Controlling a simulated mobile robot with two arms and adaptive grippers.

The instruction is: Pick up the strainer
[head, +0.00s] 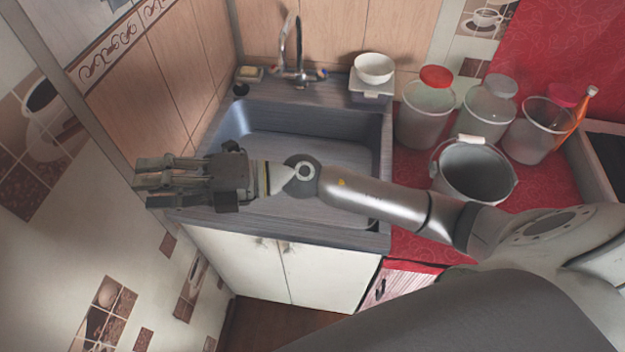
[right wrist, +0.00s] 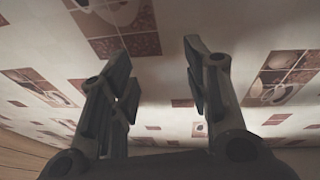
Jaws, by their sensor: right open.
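I cannot make out a strainer for certain in either view. My right gripper (head: 145,181) reaches across the front of the sink (head: 300,120) to its left side, near the tiled wall. In the right wrist view its two fingers (right wrist: 157,62) stand apart, with nothing between them but the tiled wall behind. My right arm covers part of the sink's front edge. The visible part of the basin looks empty. My left gripper is not in view.
A white bowl (head: 374,68) sits on a small white box (head: 370,89) at the sink's back right. A tap (head: 299,60) stands behind the basin. A grey bucket (head: 472,170) and several clear containers, one a jar (head: 426,112), stand on the red counter (head: 425,245).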

